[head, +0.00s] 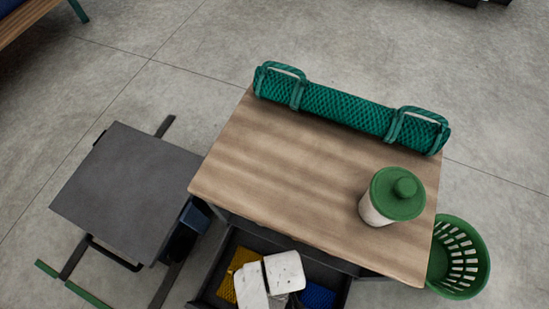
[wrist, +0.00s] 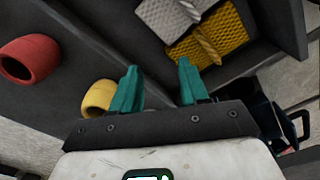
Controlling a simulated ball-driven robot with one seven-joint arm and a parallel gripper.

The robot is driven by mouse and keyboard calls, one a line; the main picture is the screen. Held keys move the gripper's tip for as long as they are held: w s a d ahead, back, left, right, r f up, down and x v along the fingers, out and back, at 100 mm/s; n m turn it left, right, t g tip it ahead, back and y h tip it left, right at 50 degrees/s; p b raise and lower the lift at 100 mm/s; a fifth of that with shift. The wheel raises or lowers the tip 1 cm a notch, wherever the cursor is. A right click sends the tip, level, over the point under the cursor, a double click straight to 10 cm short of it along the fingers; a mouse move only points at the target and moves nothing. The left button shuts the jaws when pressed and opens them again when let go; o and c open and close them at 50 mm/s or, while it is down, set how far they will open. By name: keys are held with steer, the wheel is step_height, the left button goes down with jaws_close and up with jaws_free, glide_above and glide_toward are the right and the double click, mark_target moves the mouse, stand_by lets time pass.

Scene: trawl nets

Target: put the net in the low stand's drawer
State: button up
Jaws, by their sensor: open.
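The net is a rolled green mesh bundle (head: 345,108) with rope loops near both ends. It lies along the far edge of the low stand's wooden top (head: 290,170). The stand's dark drawer (head: 222,262) is pulled open below the near edge. In the wrist view, my gripper (wrist: 158,84) has its two teal fingers apart with nothing between them. It is over the dark drawer area, away from the net. In the head view my white arm parts cover part of the drawer and hide the fingertips.
A green-lidded jar (head: 394,196) stands on the top's right side. The drawer holds a yellow mesh bundle (wrist: 208,43) and a blue one (head: 318,295). Red (wrist: 30,60) and yellow (wrist: 98,98) rings show in the wrist view. A green basket (head: 460,257) and grey cart (head: 125,185) flank the stand.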

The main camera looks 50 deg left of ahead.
steer(key=w+d+r+m, duration=0.5)
steer(key=w+d+m, duration=0.1)
steer(key=d, duration=0.5)
steer(key=s+d+r+m, duration=0.1)
steer(key=d+r+m, duration=0.2)
steer(key=d, duration=0.4)
steer(key=s+d+r+m, duration=0.1)
steer(key=d+r+m, duration=0.2)
steer(key=d+m, duration=0.2)
steer(key=s+d+r+m+t, duration=0.1)
steer(key=d+r+m, duration=0.2)
steer(key=d, duration=0.6)
steer(key=shift+s+d+r+m+h, duration=0.3)
steer(key=shift+d+r+m, duration=0.1)
steer(key=shift+r, duration=0.15)
steer(key=shift+a, duration=0.1)
